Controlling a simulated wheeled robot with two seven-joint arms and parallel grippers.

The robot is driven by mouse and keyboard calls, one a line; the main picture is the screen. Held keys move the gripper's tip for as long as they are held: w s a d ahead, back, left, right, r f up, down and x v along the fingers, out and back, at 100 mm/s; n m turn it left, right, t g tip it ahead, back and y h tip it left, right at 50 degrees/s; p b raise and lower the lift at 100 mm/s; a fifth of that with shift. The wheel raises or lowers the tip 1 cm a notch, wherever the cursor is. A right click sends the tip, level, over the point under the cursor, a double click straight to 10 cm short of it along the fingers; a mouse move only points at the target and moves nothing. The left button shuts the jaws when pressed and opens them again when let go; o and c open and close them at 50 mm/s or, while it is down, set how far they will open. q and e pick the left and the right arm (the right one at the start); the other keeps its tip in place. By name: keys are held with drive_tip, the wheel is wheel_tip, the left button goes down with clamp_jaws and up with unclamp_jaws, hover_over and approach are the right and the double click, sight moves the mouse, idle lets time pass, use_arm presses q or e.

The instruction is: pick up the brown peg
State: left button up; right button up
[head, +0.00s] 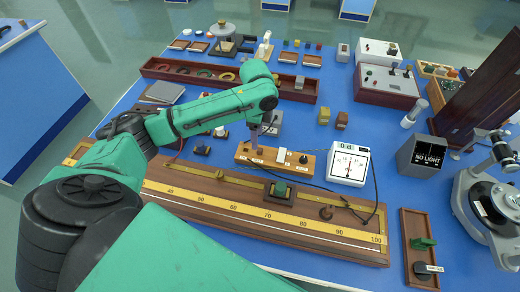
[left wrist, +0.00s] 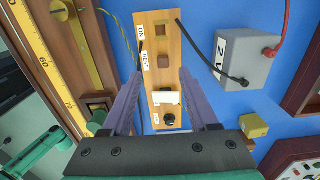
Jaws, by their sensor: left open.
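The brown peg (left wrist: 163,61) is a small square block on a narrow light-wood board (left wrist: 190,40) in the left wrist view. It stands beside the REST label, with a square hole marked ON farther up the board. My left gripper (left wrist: 161,74) is open and empty, with one finger on each side of the board and the peg showing between the fingertips. I cannot tell whether they reach down to the peg's height. In the head view the left gripper (head: 257,139) hangs over the left part of the board (head: 269,153), where the arm and fingers hide the peg. My right gripper is not in view.
The board also carries a white switch (left wrist: 167,98) and a black knob (left wrist: 169,121). A grey box (left wrist: 243,58) with cables stands beside it. The long wooden ruler base (head: 343,231) runs along the front. A dial meter (head: 348,166) stands to the right.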

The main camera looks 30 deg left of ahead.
sight(259, 149)
use_arm(q)
drive_tip(key=f, duration=0.2)
drive_tip(key=f+p, duration=0.1)
drive_tip(key=f, duration=0.4)
drive_tip(key=shift+w+d, duration=0.1)
drive_tip(key=shift+w, duration=0.2)
clamp_jaws()
drive_tip(key=shift+r, duration=0.15)
